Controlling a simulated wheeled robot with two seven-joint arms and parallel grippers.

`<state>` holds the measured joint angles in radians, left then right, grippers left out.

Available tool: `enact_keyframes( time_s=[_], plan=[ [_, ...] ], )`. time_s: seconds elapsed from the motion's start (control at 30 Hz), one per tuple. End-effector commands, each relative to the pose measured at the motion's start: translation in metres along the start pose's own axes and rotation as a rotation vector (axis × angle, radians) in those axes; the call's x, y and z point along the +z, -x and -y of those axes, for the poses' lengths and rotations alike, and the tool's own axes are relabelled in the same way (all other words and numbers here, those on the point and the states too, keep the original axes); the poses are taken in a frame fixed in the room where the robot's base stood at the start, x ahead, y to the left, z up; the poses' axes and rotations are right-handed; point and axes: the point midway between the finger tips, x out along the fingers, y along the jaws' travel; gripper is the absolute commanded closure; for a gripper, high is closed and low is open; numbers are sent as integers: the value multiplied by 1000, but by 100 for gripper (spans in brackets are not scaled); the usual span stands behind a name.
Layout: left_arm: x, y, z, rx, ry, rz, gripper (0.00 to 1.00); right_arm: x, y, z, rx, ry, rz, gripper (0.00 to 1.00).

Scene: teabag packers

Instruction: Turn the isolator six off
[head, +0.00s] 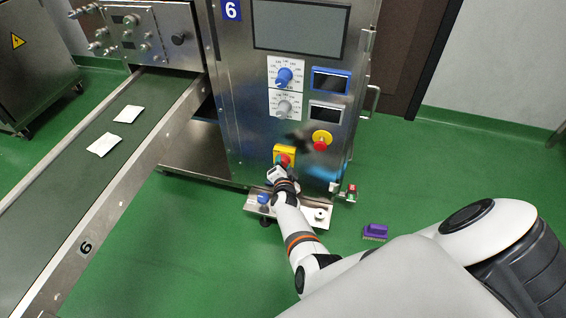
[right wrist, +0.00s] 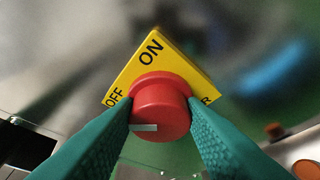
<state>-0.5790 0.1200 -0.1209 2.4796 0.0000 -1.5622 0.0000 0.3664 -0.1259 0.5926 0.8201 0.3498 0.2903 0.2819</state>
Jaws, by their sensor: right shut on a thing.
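The isolator's yellow plate (head: 291,149) (right wrist: 190,72) is on the front of the steel machine marked 6, low down. Its red knob (head: 283,159) (right wrist: 160,108) stands out from the plate. My right gripper (head: 281,167) (right wrist: 160,112) reaches it from below and is shut on the knob, one teal finger on each side. In the right wrist view the plate reads ON at the top and OFF at the left; the right label is mostly hidden by a finger. A short pale mark shows on the knob's lower left. My left gripper is out of view.
A red emergency button on a yellow base (head: 321,140) sits right of the isolator. Blue and grey dials (head: 284,77) and small displays (head: 330,81) are above. A conveyor (head: 60,165) with two white packets is at left. A purple brush (head: 375,232) lies on the green floor.

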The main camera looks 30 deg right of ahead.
Motion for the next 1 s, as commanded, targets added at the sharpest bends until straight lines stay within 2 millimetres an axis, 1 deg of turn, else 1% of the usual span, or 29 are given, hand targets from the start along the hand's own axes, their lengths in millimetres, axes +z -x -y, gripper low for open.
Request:
enact_keyframes(
  time_s=[0.03, 0.27, 0.87, 0.9, 1.0],
  plan=[
    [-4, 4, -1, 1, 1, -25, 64, -1, 1, -1, -9, 14, -4, 86],
    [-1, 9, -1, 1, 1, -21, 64, -2, 1, -1, -30, 67, -5, 86],
    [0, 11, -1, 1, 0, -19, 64, -2, 1, 0, -39, 91, -5, 86],
    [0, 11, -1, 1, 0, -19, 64, -2, 1, 0, -39, 91, -5, 57],
    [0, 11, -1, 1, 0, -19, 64, -2, 1, 0, -39, 91, -4, 41]
  ],
)
